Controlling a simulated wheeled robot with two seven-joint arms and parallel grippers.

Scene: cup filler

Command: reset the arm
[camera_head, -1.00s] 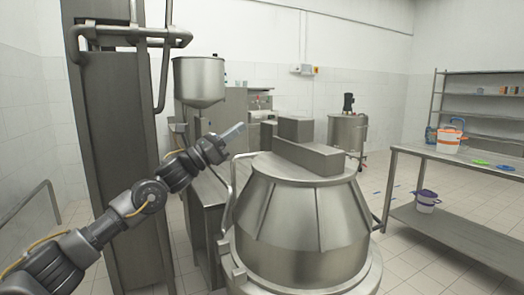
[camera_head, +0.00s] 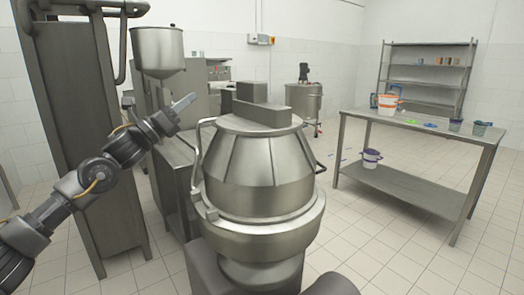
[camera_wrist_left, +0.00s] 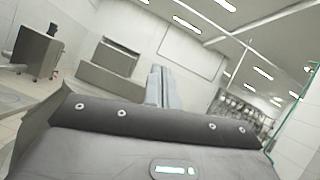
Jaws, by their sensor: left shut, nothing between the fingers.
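My left arm comes in from the left in the head view. Its gripper (camera_head: 184,103) is raised in front of the steel filler machine, pointing up and right. In the left wrist view its two fingers (camera_wrist_left: 163,88) stand together, shut, with nothing between them. My right gripper is not in view.
A large steel vessel (camera_head: 258,172) stands close in front, right of my left gripper. A hopper (camera_head: 158,52) and a tall steel cabinet (camera_head: 78,130) are behind and left. A steel table (camera_head: 432,128) with buckets and cups stands at right. Tiled floor (camera_head: 400,235) between is clear.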

